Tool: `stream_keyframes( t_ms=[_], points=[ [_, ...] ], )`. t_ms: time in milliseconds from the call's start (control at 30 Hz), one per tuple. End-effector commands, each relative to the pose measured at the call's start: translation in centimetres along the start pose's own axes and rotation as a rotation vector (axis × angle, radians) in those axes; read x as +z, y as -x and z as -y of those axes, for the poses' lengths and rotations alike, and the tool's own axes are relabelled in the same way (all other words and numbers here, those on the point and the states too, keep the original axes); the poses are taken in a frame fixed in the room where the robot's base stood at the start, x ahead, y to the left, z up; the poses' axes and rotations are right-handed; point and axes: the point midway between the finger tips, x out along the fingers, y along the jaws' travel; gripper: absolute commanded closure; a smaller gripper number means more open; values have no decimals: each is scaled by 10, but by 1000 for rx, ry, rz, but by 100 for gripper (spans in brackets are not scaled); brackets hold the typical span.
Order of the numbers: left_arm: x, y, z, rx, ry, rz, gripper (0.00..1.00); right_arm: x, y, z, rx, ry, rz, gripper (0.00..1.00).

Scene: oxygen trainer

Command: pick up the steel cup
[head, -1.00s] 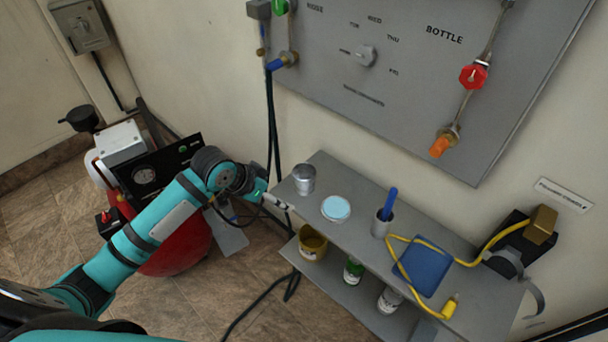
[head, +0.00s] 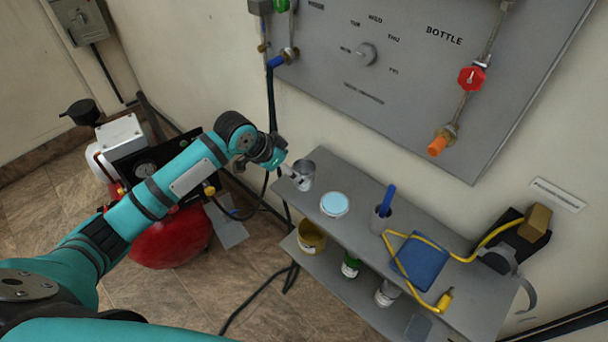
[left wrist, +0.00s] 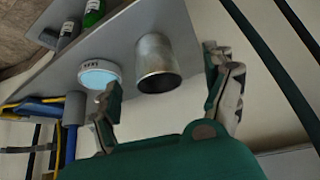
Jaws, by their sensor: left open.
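The steel cup (head: 305,170) stands upright at the left end of the shelf unit's top board, near the wall. My left gripper (head: 286,172) is just left of the cup in the head view, with a fingertip partly over the cup's near side. In the left wrist view the cup (left wrist: 155,62) lies between the two spread fingers of my left gripper (left wrist: 168,92), and the gripper is open. Whether a finger touches the cup cannot be told. My right gripper is out of view.
A pale blue-topped round tin (head: 334,204) stands right of the cup. A grey holder (head: 379,222) with a blue handle, a blue pad (head: 420,262) and a yellow cable (head: 408,290) are farther right. The grey panel (head: 420,90) hangs behind. A red compressor tank (head: 172,240) stands left.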

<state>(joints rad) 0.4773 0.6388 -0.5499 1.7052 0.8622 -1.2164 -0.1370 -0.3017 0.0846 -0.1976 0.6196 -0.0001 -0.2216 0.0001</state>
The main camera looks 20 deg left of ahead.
Motion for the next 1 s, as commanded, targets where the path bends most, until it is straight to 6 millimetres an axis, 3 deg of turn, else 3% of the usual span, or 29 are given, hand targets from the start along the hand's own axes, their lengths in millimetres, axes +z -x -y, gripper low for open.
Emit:
stream_keyframes(
  t_ms=[233, 500, 800, 1000],
  points=[
    [-1, -18, -3, 1, 1, 0, 15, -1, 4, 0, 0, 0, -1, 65],
    [0, -55, -6, -1, 1, 0, 15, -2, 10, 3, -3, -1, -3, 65],
    [1, -60, -6, -2, 0, -1, 15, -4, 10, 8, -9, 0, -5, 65],
    [1, -60, -6, -2, 0, -1, 41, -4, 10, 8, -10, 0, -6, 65]
  ],
)
